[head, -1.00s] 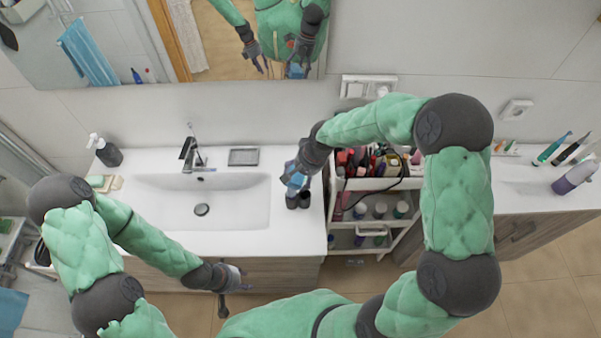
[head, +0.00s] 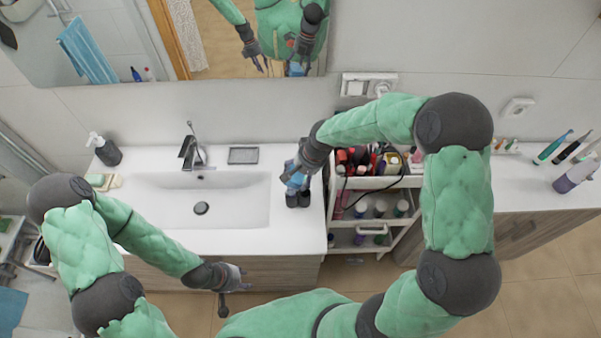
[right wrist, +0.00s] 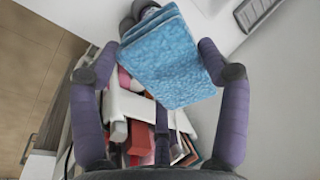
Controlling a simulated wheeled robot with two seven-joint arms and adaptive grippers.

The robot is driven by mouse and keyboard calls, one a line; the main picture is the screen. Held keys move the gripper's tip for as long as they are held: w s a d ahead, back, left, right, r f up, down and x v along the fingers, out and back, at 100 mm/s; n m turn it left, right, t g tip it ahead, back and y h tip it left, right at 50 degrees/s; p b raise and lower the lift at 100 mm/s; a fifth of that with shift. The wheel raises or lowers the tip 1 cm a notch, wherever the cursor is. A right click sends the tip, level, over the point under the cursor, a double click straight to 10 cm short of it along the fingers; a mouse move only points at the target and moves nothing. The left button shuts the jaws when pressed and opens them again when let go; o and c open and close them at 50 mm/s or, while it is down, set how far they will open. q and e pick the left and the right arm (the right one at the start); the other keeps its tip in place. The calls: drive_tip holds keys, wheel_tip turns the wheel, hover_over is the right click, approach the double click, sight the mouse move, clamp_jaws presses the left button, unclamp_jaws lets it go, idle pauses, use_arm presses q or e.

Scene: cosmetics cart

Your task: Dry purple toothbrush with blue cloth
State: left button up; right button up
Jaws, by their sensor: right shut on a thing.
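My right gripper (head: 293,181) is over the right end of the sink counter, shut on a folded blue cloth (head: 298,182). The right wrist view shows the cloth (right wrist: 168,62) as a thick textured pad between the purple-grey fingers. Two dark cups (head: 298,201) stand on the counter just below the cloth; I cannot tell whether they touch it. My left gripper (head: 231,283) hangs in front of the sink cabinet with its fingers apart and empty. I cannot make out a purple toothbrush for certain.
A white cart (head: 392,183) full of cosmetics stands right of the sink counter, with a dark cable over it. A purple bottle-like item (head: 571,179) is on the right counter (head: 520,190). The sink basin (head: 235,205) is empty; a soap dispenser (head: 107,152) stands at its left.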

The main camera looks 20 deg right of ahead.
drive_tip(key=shift+f+b, duration=0.5)
drive_tip(key=shift+f, duration=0.05)
idle(0.4)
